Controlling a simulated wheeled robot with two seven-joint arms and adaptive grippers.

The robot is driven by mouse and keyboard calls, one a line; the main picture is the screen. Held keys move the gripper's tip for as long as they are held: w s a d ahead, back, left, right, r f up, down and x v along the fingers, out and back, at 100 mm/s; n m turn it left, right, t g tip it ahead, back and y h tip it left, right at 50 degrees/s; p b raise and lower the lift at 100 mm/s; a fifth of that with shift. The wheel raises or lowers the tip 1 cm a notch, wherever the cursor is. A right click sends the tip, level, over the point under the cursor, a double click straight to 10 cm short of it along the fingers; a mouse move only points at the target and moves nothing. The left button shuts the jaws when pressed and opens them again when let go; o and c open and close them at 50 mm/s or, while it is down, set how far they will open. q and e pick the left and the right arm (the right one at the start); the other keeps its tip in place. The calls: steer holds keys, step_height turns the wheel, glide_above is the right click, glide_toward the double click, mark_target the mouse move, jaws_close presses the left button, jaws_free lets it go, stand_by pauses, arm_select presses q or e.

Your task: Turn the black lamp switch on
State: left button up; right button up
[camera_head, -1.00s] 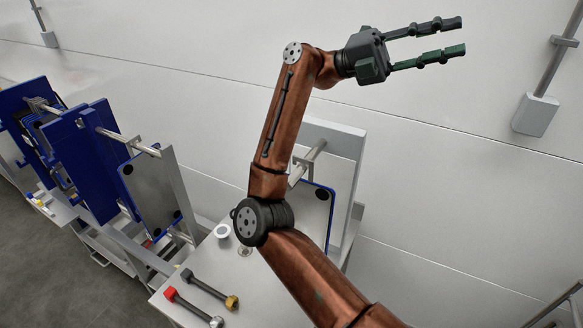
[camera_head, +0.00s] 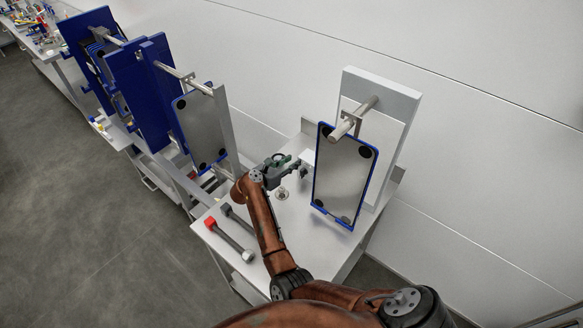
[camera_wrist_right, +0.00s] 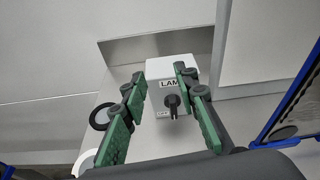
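The box has a partly visible label reading "LAM". In the head view the box (camera_head: 308,157) shows small on the table behind my gripper, and its knob cannot be made out. My right gripper (camera_head: 288,163) is open and empty at the box. In the wrist view its two green-padded fingers (camera_wrist_right: 160,82) stand left and right of the box front, with the knob between them and apart from both. My left gripper is not in view.
A blue-framed plate (camera_head: 343,178) hangs from a bar on a grey stand to the right. A red-headed tool (camera_head: 231,238) and a grey-headed tool (camera_head: 238,218) lie at the table's front left. A small round metal part (camera_head: 282,194) is beside my gripper. More blue panels (camera_head: 140,97) stand left.

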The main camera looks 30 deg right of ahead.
steer(key=m+y, duration=0.1)
glide_toward(301, 171)
steer(key=w+d, duration=0.1)
steer(key=d, duration=0.1)
steer(key=b+x, duration=0.1)
steer(key=x, duration=0.2)
steer(key=f+b+x, duration=0.1)
steer(key=x, duration=0.2)
steer(key=shift+f, duration=0.15)
steer(key=shift+w+d+f+g, duration=0.1)
steer(key=shift+w+d+g, duration=0.2)
steer(key=shift+d, duration=0.1)
steer(key=shift+c, duration=0.7)
jaws_close()
